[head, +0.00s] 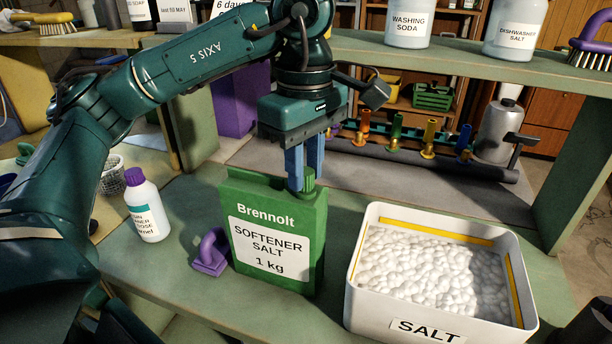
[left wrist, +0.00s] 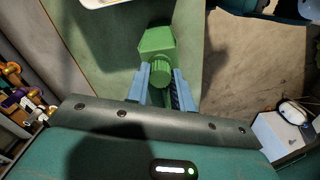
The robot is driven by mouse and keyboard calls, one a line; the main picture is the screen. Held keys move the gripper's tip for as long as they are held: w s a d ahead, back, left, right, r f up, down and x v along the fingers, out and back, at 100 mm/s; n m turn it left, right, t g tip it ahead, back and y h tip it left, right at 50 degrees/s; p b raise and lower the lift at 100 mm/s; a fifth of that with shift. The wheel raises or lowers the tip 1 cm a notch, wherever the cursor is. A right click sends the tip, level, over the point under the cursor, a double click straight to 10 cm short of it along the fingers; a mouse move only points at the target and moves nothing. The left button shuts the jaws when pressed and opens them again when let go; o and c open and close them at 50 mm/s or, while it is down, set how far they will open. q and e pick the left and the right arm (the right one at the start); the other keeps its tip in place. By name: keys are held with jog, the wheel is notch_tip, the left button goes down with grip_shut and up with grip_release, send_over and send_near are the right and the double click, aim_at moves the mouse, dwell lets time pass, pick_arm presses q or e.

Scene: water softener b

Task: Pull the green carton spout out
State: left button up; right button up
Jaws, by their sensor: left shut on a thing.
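The green softener salt carton (head: 272,238), labelled Brennolt, stands upright on the green bench. Its green ribbed spout (head: 308,181) is at the top right corner of the carton. My left gripper (head: 305,186) points down from above, and its blue fingers are shut on the spout. In the left wrist view the spout (left wrist: 160,74) lies between the two blue fingertips (left wrist: 160,80), with the carton (left wrist: 157,42) beyond it. How far the spout stands out of the carton is hard to tell. My right gripper is not in view.
A white bin of salt (head: 436,325) stands right of the carton. A purple-handled tool (head: 211,250) and a white bottle with a purple cap (head: 147,208) stand to its left. A raised shelf (head: 450,62) and a pipe with coloured valves (head: 425,157) are behind.

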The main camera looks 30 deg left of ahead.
pick_arm(q)
grip_shut()
jog(key=shift+r+p, duration=0.3)
jog(key=shift+r, duration=0.2)
jog(key=o, duration=0.8)
grip_release()
jog(key=shift+o, duration=0.2)
